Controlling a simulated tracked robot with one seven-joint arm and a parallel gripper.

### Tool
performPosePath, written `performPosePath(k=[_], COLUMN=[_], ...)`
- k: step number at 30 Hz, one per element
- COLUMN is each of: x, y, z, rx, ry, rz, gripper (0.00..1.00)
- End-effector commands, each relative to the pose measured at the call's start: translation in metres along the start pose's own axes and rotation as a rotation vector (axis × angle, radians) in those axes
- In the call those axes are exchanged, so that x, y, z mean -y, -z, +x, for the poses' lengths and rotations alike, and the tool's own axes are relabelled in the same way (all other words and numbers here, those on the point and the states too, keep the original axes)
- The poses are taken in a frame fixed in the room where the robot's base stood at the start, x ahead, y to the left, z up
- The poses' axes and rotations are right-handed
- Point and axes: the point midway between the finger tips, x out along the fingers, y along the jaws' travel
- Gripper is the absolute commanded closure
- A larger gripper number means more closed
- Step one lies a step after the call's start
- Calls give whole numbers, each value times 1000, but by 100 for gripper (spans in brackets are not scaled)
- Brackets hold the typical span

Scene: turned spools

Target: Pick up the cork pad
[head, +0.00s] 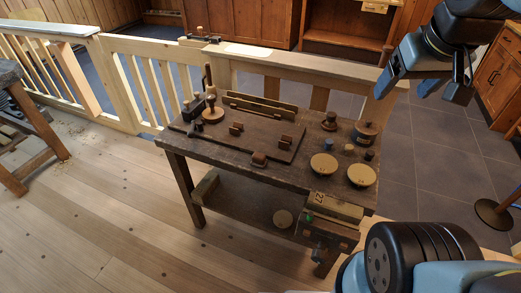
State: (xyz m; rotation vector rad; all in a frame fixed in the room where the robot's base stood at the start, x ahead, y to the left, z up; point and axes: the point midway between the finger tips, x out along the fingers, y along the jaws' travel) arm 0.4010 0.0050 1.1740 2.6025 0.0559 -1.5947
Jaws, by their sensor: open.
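Two flat, round tan discs lie on the right part of the dark wooden workbench (215,151). One is the left tan disc (324,164); the other is the right tan disc (362,177), close to the bench's right front corner. Either could be the cork pad; I cannot tell which from this view. My gripper (420,88) is open and empty at the upper right, in the air well above and to the right of the bench. It touches nothing on the bench.
Near the discs stand a dark round pot (365,132), a turned spool (329,122) and small pegs. A handled tool (211,110) stands at the left. A vise (330,225) juts from the front. A pale railing (290,64) runs behind the bench.

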Motion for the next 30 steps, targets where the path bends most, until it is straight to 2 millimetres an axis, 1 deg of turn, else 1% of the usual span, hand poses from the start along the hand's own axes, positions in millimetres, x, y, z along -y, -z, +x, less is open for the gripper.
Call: performPosePath(k=[8, 15, 22, 30], x=[25, 54, 90, 139], y=[39, 68, 88, 99], z=[40, 83, 129, 186], rx=[109, 195, 256, 285], ry=[-28, 0, 74, 213], rz=[-443, -860, -1256, -1715], gripper=[21, 21, 21, 21])
